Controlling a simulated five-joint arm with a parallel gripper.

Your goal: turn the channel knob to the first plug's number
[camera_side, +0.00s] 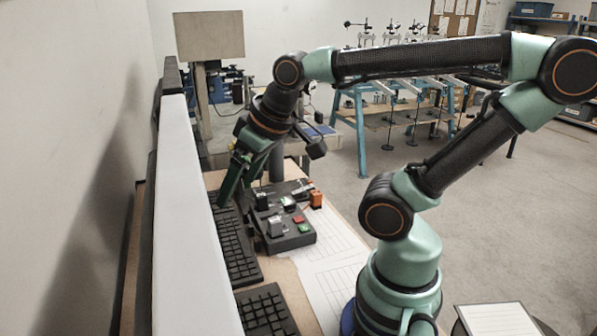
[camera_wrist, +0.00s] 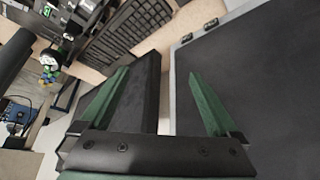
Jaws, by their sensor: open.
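My gripper (camera_side: 228,192) hangs over the desk at the back left, by the upper end of the keyboard row. In the wrist view its two green fingers (camera_wrist: 160,78) are spread wide with nothing held between them. A dark control box (camera_side: 298,240) with red, green, white and grey parts on top sits to the right of the gripper, apart from it. I cannot tell which part is the channel knob. An orange block (camera_side: 316,198) sits at the box's far right; I cannot tell whether it is a plug. No number is readable.
A keyboard (camera_side: 236,250) lies left of the box, and a second keyboard (camera_side: 266,312) is nearer. A long pale panel (camera_side: 190,210) borders the desk's left. Printed sheets (camera_side: 335,270) lie right of the box. In the wrist view a grey-edged dark panel (camera_wrist: 260,75) fills the right side.

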